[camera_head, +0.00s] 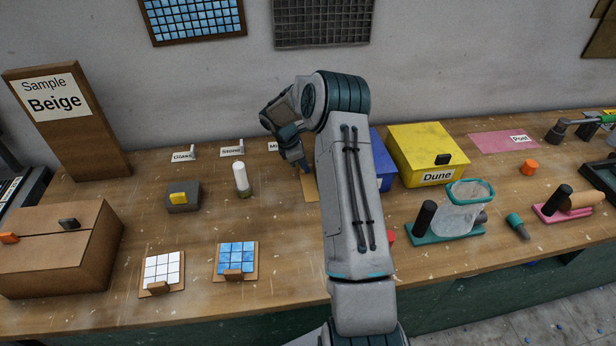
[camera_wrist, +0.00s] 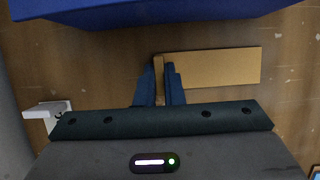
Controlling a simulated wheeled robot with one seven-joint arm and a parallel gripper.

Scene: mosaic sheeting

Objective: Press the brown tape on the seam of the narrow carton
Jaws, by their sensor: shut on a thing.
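A flat tan-brown piece with a raised tab, which looks like the brown tape (camera_wrist: 220,66), lies at my gripper (camera_wrist: 160,82) in the wrist view. The two dark blue fingers are closed on the tab at its left end. In the head view my gripper (camera_head: 303,168) points down at the table, and part of the tan piece (camera_head: 310,188) shows beside my arm. I cannot tell whether it touches the table. A brown carton (camera_head: 65,262) with a seam across its top stands at the left front. Which carton is called narrow is not clear.
A blue box (camera_wrist: 150,8) stands close to my gripper, and a yellow Dune box (camera_head: 428,150) beyond it.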

